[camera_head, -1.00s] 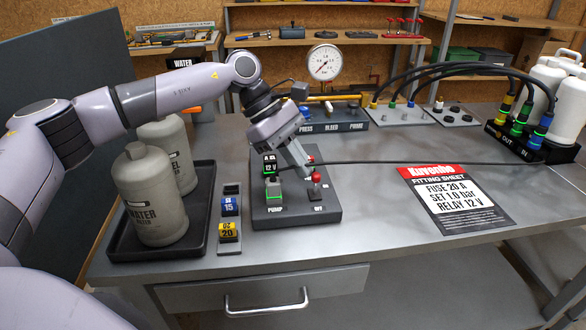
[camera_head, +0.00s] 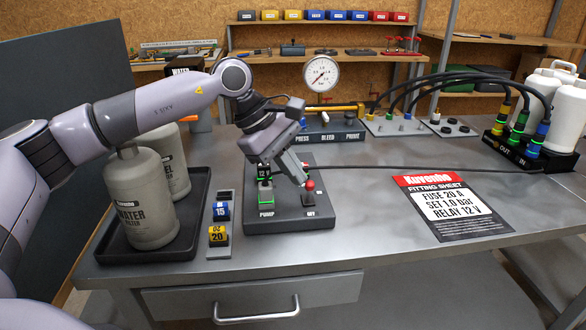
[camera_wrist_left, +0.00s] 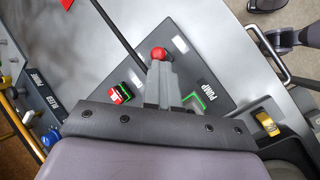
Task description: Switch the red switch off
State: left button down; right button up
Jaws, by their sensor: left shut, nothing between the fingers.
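The red switch (camera_head: 309,186) is a red round knob on a short stem, at the right of a dark grey panel (camera_head: 287,223). It stands just behind the OFF label. My left gripper (camera_head: 303,182) reaches down from the upper left, its fingers shut and empty, tips right beside the red knob. In the left wrist view the knob (camera_wrist_left: 158,53) shows just past the fingertips (camera_wrist_left: 159,65). I cannot tell whether they touch it. Left of the switch on the panel are a 12 V relay (camera_head: 264,172) and a green-lit PUMP block (camera_head: 266,197). My right gripper is not in view.
A tray (camera_head: 187,247) with grey filter canisters (camera_head: 145,200) stands at the left. Fuse blocks (camera_head: 219,234) sit between tray and panel. A black cable (camera_head: 385,168) runs behind the switch. A fitting sheet (camera_head: 450,208) lies at the right. The front bench strip is clear.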

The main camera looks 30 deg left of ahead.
pick_arm(q)
jog(key=shift+f, duration=0.1)
jog(key=shift+w+r+p, duration=0.1)
jog(key=shift+r+p, duration=0.4)
jog(key=shift+r, duration=0.3)
jog(key=shift+a+r, duration=0.1)
jog(key=shift+r, duration=0.1)
jog(key=v, duration=0.6)
jog(key=shift+a+r, duration=0.15)
jog(key=shift+r, duration=0.2)
